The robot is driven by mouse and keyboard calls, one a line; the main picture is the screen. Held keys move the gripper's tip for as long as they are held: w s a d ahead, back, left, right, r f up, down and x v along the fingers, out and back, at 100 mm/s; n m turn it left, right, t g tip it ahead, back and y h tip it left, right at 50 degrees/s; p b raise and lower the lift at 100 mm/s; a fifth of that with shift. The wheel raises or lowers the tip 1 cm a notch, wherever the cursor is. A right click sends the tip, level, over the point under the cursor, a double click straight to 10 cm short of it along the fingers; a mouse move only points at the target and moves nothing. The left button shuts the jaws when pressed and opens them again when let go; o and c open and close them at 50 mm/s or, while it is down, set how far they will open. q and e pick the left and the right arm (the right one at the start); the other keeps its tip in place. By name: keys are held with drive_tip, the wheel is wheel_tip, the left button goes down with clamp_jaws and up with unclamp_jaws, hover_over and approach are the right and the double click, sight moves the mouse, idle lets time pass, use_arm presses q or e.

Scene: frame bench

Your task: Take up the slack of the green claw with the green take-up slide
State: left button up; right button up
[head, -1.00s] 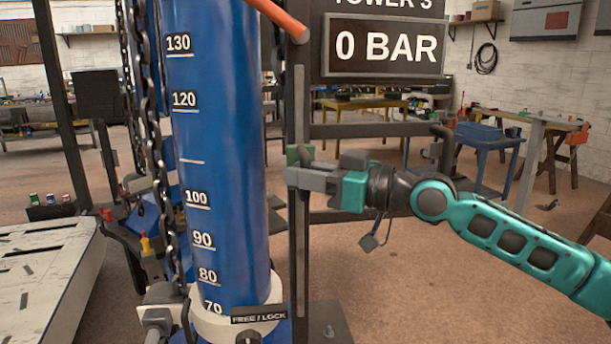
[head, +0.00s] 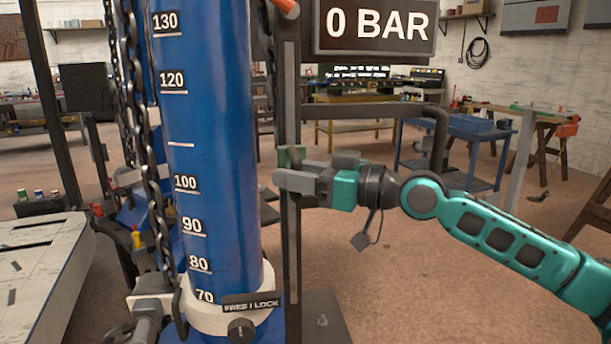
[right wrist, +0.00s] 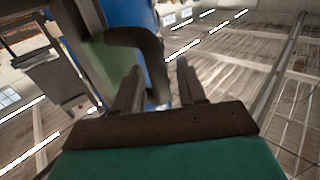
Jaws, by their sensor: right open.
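The green take-up slide (head: 291,157) sits on an upright dark rail right of the blue cylinder. It also shows in the right wrist view (right wrist: 115,65), with a dark bent handle (right wrist: 140,42) beside it. My right gripper (head: 281,179) is at the slide, its grey fingers in front of the rail and partly covering the slide. In the right wrist view my right gripper (right wrist: 158,82) is open, with the handle's lower end between or just beyond the fingertips; contact cannot be told. I cannot make out the green claw. My left gripper is not in view.
The blue cylinder (head: 215,140) with a printed scale stands close on the left, a dark chain (head: 150,160) hanging beside it. A FREE/LOCK knob (head: 241,329) is at its base. A display (head: 378,27) reads 0 BAR. Floor on the right is open.

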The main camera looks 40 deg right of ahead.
drive_tip(key=shift+s, duration=0.1)
drive_tip(key=b+v, duration=0.2)
drive_tip(key=v, duration=1)
drive_tip(key=shift+s+d+b, duration=0.2)
drive_tip(key=shift+s+b, duration=0.1)
drive_tip(key=shift+b, duration=0.05)
drive_tip(key=shift+f, duration=0.15)
